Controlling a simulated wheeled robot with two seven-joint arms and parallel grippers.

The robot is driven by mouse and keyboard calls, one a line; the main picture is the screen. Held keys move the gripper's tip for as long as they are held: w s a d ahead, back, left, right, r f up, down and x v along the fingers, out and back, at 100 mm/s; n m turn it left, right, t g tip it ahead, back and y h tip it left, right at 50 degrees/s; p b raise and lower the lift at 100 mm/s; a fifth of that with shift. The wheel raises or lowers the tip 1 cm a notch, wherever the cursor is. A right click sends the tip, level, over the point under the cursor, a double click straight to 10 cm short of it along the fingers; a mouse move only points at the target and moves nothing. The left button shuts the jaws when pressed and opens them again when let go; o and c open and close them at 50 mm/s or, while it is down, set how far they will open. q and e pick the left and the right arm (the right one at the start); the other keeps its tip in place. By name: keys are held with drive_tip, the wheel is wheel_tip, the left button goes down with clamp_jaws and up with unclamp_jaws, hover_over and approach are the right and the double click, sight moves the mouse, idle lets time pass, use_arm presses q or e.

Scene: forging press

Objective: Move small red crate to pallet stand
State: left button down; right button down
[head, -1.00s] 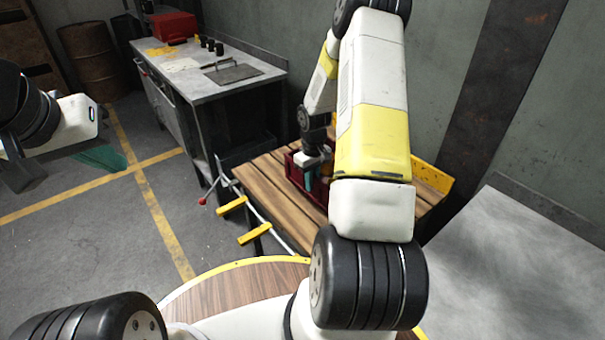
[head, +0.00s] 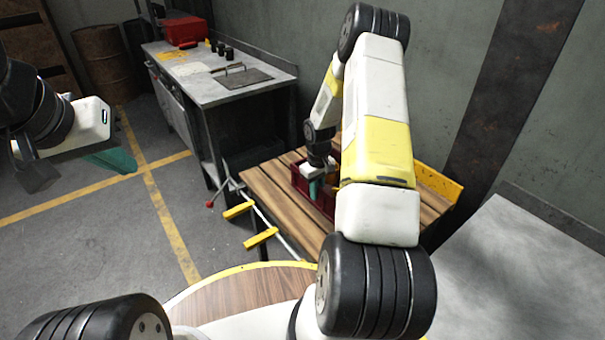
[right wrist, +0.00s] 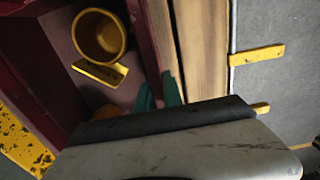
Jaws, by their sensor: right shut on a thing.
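The small red crate (head: 299,178) is at the slatted wooden top of the pallet stand (head: 268,186), partly hidden behind my right arm. It looks level; I cannot tell whether it rests fully on the slats. In the right wrist view its dark red wall (right wrist: 143,45) runs beside the slats (right wrist: 205,45). My right gripper (head: 316,187) points down at the crate's near side. Its teal fingers (right wrist: 162,92) are shut on the crate wall. My left gripper (head: 112,160) is empty over the floor at left; its finger gap is hidden.
A yellow cup (right wrist: 98,38) and other yellow items lie inside the crate. A yellow plate (head: 438,183) edges the stand's far right. A grey workbench (head: 205,88) with a red box (head: 184,31) stands behind at left. A grey surface (head: 500,270) lies at right.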

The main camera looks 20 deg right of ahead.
drive_tip(key=c, duration=1.5)
unclamp_jaws()
wheel_tip(320, 180, up, 12)
drive_tip(key=s+a+r+m+t, duration=0.1)
drive_tip(key=s+a+r, duration=0.25)
drive_tip(key=r, duration=0.65)
drive_tip(key=s+a+r+t, duration=0.25)
drive_tip(key=s+r, duration=0.25)
drive_tip(key=r, duration=0.5)
drive_tip(key=s+a+r+t, duration=0.1)
drive_tip(key=s+a+r, duration=0.1)
drive_tip(key=s, duration=0.3)
drive_tip(key=s+a+r+m+y, duration=0.1)
drive_tip(key=s+a+r, duration=0.2)
drive_tip(key=s, duration=0.3)
drive_tip(key=s+a+r+m+t+y, duration=0.1)
drive_tip(key=s+a+r, duration=0.1)
drive_tip(key=s, duration=0.4)
drive_tip(key=shift+s+a+r+t, duration=0.1)
drive_tip(key=shift+a+r+t, duration=0.1)
drive_tip(key=shift+r, duration=0.2)
drive_tip(key=shift+a+r+t, duration=0.1)
drive_tip(key=shift+r+t, duration=0.05)
drive_tip(key=shift+r, duration=0.25)
